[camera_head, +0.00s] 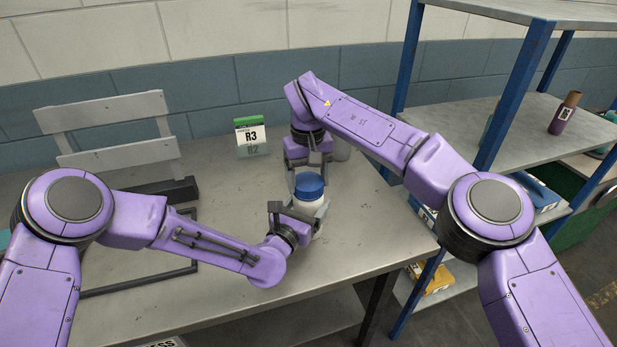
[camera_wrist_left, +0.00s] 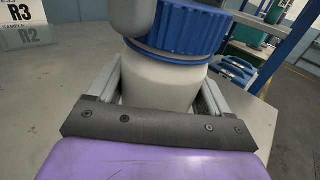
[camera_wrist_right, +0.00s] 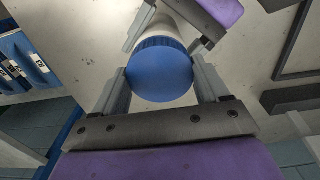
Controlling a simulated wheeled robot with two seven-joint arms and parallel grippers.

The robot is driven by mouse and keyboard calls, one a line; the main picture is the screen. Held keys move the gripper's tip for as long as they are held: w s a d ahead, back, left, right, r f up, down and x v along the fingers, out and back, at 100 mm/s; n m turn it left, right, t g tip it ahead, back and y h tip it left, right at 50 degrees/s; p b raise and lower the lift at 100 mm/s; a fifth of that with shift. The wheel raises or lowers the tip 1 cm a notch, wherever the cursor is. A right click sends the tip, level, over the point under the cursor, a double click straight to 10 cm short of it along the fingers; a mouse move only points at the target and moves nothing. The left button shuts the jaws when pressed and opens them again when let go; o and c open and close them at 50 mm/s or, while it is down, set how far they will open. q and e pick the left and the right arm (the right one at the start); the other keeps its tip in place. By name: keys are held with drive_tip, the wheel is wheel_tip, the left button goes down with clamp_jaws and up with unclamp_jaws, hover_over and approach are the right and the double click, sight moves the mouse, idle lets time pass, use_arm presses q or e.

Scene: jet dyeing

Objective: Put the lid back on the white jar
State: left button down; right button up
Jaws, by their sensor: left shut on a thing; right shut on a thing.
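The white jar (camera_head: 309,211) stands upright on the grey table, with the blue lid (camera_head: 309,184) on its top. My left gripper (camera_head: 298,214) is shut on the jar's white body, which fills the space between its fingers in the left wrist view (camera_wrist_left: 160,85). My right gripper (camera_head: 309,172) comes from above and behind and is shut on the blue lid, one finger on each side of it in the right wrist view (camera_wrist_right: 161,75). The lid sits at the jar's mouth; I cannot tell whether it is threaded on. The lid's far side is hidden in the left wrist view.
A card marked R3 (camera_head: 250,136) stands at the table's back. A light grey object (camera_head: 341,149) stands behind my right gripper. A dark frame (camera_head: 140,284) lies on the left of the table (camera_head: 350,248). A blue-posted shelf (camera_head: 510,135) stands to the right.

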use_arm(q)
drive_tip(key=shift+f, duration=0.2)
use_arm(e)
drive_tip(key=shift+m, duration=0.7)
use_arm(q)
drive_tip(key=shift+a, duration=0.1)
use_arm(e)
drive_tip(key=shift+r, duration=0.1)
drive_tip(key=o, duration=1)
drive_tip(key=shift+r, duration=2.2)
drive_tip(key=shift+c, duration=0.3)
